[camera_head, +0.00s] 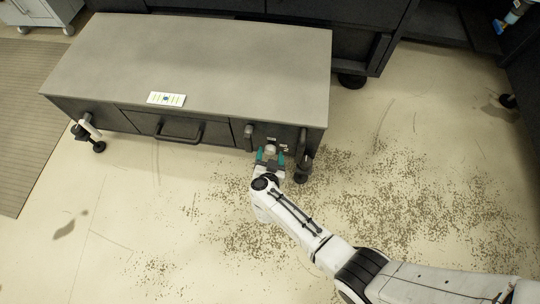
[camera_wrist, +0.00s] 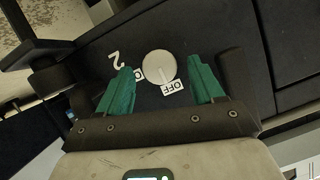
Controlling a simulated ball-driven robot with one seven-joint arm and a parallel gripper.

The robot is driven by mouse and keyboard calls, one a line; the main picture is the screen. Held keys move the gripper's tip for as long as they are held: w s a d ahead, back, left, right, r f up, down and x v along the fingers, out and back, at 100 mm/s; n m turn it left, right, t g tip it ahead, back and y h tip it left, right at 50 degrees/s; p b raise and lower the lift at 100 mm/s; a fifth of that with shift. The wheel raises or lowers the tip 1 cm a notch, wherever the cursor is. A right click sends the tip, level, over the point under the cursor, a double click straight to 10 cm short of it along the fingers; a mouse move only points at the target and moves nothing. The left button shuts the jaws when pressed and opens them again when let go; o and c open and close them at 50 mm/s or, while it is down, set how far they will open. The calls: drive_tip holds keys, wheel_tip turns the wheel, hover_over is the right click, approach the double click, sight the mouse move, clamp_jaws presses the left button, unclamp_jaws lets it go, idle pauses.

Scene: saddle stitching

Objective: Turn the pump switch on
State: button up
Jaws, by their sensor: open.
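The pump switch (camera_wrist: 159,67) is a round, pale knob on the dark front panel, seen in the wrist view. A thin mark on the knob appears to point toward the OFF label. In the head view my gripper (camera_head: 270,156) is close in front of the panel.
The panel belongs to a dark cabinet with a grey top (camera_head: 200,55). A white card (camera_head: 166,99) lies on the top edge. The floor (camera_head: 400,200) is clear apart from scattered debris.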

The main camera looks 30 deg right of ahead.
drive_tip(key=shift+x, duration=0.75)
drive_tip(key=c, duration=1.1)
